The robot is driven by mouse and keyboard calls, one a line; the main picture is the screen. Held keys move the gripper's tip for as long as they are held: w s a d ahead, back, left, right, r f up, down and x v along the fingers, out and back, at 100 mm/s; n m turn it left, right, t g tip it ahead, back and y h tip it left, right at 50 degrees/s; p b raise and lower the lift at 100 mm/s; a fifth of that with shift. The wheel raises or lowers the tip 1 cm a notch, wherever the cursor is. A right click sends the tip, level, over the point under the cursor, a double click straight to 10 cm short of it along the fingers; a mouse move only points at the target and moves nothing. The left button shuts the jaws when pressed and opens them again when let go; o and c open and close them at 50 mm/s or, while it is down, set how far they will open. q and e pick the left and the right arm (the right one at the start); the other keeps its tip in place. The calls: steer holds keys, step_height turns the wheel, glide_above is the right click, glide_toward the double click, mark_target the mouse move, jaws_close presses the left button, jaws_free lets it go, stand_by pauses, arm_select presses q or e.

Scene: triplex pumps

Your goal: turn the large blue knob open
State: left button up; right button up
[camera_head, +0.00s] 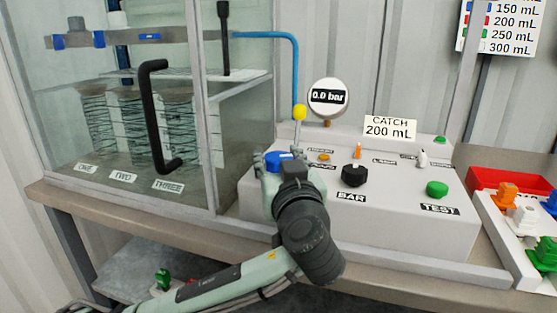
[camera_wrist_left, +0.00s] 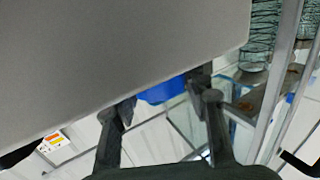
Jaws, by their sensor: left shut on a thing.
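The large blue knob (camera_head: 277,158) sits at the left end of the white control panel (camera_head: 400,215). My left gripper (camera_head: 284,162) is at the knob, with its fingers on either side of it, shut on it. The gripper body hides part of the knob and its label. In the left wrist view, the blue knob (camera_wrist_left: 162,91) shows between the two dark fingers (camera_wrist_left: 165,100), partly hidden by a large grey surface. My right gripper is in neither view.
A yellow-tipped lever (camera_head: 299,113) stands just behind the knob, near the gauge (camera_head: 328,97) reading 0.0 bar. A black knob (camera_head: 354,175) and green button (camera_head: 437,188) lie right. A glass cabinet with a black handle (camera_head: 150,115) stands left.

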arm_select(q)
steer(key=shift+f+m+h+b, duration=0.25)
steer(key=shift+m+h+b, duration=0.25)
steer(key=shift+h+b, duration=0.3)
steer(key=shift+r+m+h, duration=0.15)
steer(key=shift+m+h, duration=0.25)
steer(key=shift+h, duration=0.2)
steer(key=shift+r+m+h, duration=0.1)
steer(key=shift+m+h, duration=0.2)
steer(key=shift+h, duration=0.2)
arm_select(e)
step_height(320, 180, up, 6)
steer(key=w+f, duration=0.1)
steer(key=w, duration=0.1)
arm_select(q)
steer(key=shift+a+m+h+p, duration=0.1)
steer(key=shift+m+h+p, duration=0.35)
steer(key=shift+h, duration=0.35)
steer(key=m+h+p, duration=0.1)
steer(key=m+h, duration=0.1)
steer(key=shift+g+h, duration=0.3)
steer(key=shift+h, duration=0.3)
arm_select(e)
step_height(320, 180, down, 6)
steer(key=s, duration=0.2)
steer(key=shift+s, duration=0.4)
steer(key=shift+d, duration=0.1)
arm_select(q)
steer(key=o, duration=1.2)
